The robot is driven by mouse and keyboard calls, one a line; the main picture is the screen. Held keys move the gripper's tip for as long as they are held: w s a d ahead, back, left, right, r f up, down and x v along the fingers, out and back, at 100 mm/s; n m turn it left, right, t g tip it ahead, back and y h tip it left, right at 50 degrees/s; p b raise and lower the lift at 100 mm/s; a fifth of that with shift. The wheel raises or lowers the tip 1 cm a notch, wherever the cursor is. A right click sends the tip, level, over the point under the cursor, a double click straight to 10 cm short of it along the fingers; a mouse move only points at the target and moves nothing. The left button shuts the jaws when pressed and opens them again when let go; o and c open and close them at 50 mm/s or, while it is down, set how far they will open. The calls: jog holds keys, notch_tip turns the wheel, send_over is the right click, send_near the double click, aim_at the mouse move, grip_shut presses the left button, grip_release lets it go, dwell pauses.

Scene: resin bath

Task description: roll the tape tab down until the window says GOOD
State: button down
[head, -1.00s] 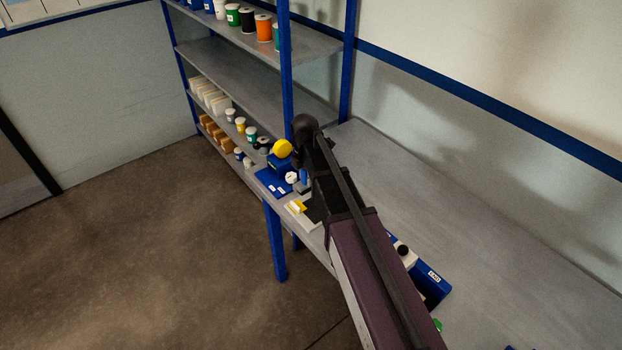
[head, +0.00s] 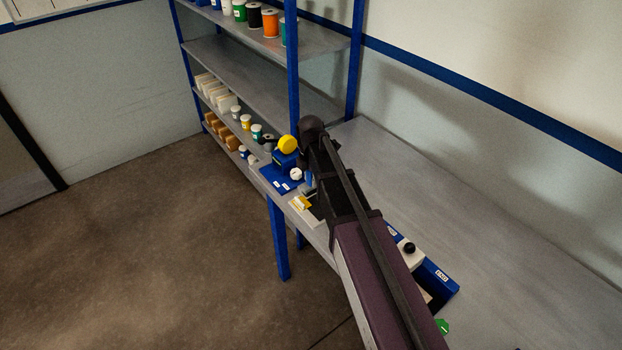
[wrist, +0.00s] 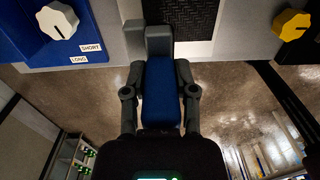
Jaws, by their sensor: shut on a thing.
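In the wrist view my gripper (wrist: 159,92) is shut on a blue handle (wrist: 161,105), one finger on each side. Grey blocks (wrist: 152,40) stand at the handle's far end, beside a black textured patch (wrist: 187,18) on a pale plate (wrist: 230,30). I cannot tell whether the blocks touch the plate. In the head view the arm hides most of my gripper and the black patch. I cannot make out the tape tab, and no window reading GOOD is legible.
A white knob (wrist: 58,20) with LONG and SHORT labels sits on a blue panel (wrist: 95,15) at left. A yellow knob (wrist: 291,24) is at right. In the head view, shelves (head: 260,85) stand behind. The bench (head: 470,220) is clear at right.

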aim_at(311, 188)
jog(key=shift+f+b, duration=1.65)
jog(key=shift+f, duration=0.25)
jog(key=shift+f+b, duration=0.3)
jog(key=shift+w+a, duration=0.65)
jog(key=shift+w, duration=0.35)
dwell(0.6)
jog(key=shift+s+d, duration=0.35)
jog(key=shift+s, duration=0.2)
jog(key=shift+s+d, duration=0.3)
jog(key=shift+s, duration=0.2)
dwell(0.6)
jog(key=shift+w+a, duration=0.35)
jog(key=shift+w, duration=0.2)
jog(key=shift+w+a, duration=0.3)
jog(key=shift+w, duration=0.2)
dwell(0.6)
jog(key=shift+s+d, duration=0.3)
jog(key=shift+s, duration=0.2)
dwell(0.4)
